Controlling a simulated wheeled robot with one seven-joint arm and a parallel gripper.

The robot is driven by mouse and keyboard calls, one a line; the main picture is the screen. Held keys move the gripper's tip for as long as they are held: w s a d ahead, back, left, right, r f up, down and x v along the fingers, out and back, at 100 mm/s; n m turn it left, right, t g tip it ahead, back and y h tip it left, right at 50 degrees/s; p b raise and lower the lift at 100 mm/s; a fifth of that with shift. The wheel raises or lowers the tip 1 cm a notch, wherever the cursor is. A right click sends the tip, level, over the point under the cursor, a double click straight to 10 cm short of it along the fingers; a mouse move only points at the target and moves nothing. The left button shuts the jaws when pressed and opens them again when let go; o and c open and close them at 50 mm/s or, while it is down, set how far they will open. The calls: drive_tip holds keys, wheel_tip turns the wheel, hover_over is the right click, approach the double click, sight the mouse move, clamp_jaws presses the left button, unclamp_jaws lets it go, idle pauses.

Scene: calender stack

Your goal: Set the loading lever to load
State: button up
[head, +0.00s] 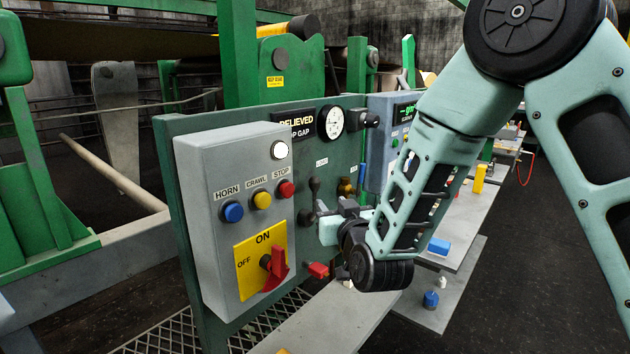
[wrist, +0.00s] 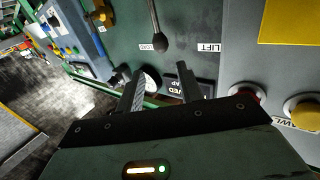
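The loading lever (head: 315,187) is a dark shaft with a round knob on the green panel. It stands about upright and also shows in the wrist view (wrist: 158,42), where its knob lies between the LIFT label (wrist: 209,47) and a small white label (wrist: 147,47) I read as LOAD, nearer the latter. My gripper (head: 322,214) is close to the lever, low beside it, and partly hidden by my arm. In the wrist view the two fingers of my gripper (wrist: 162,88) are apart with nothing between them. The knob appears beyond the fingertips, apart from them.
A grey control box (head: 222,165) with HORN, CRAWL and STOP buttons and a red ON/OFF switch (head: 275,268) juts out to the left. A round gauge (head: 331,122) and the RELIEVED sign (head: 297,122) are above the lever. A grey shelf (head: 330,318) lies below.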

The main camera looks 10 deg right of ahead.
sight(317, 186)
drive_tip(key=w+p, duration=0.1)
drive_tip(key=w, duration=0.3)
drive_tip(key=w+p, duration=0.1)
drive_tip(key=w, duration=0.4)
drive_tip(key=w+a+p, duration=0.1)
drive_tip(key=w+p, duration=0.1)
drive_tip(key=w, duration=0.2)
drive_tip(key=shift+w, duration=0.3)
clamp_jaws()
